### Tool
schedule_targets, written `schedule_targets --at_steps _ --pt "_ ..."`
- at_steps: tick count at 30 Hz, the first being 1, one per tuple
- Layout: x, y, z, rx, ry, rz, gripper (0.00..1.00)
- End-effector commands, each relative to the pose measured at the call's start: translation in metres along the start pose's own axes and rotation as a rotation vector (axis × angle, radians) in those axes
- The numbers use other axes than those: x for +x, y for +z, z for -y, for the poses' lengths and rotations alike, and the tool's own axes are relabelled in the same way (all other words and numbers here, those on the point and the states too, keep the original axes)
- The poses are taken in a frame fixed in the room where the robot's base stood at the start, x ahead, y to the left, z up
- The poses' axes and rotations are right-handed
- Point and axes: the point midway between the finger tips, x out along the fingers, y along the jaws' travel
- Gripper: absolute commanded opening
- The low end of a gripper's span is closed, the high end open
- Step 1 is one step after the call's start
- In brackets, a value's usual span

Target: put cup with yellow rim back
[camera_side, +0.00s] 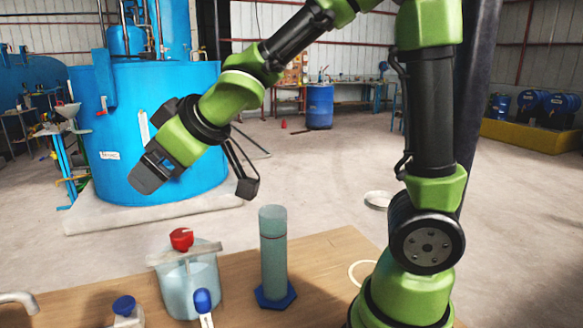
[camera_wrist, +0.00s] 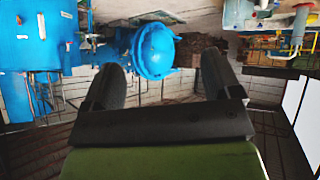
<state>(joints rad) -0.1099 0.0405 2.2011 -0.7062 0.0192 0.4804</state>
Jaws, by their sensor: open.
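I cannot make out a cup with a yellow rim for certain in either view. A pale cream ring (camera_side: 353,269) shows on the table beside my base, partly hidden by it; I cannot tell whether it is a cup's rim. My gripper (camera_side: 148,178) is up in the air above the left part of the table, in front of the big blue tank as the side view shows it. In the wrist view my gripper (camera_wrist: 163,80) has its two dark fingers wide apart with nothing between them.
The wooden table (camera_side: 333,251) holds a clear jar with a red knob (camera_side: 181,239), a tall cylinder with a blue base (camera_side: 273,250), and a blue-capped bottle (camera_side: 125,312). A blue-topped item (camera_side: 203,301) stands at the front. The big blue tank (camera_side: 150,130) stands behind.

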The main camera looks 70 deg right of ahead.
Motion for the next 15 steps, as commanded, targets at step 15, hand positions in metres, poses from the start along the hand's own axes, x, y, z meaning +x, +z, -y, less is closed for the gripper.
schedule_targets --at_steps 15 --pt "-0.156 0.101 0.029 0.7 -0.052 0.25 0.88"
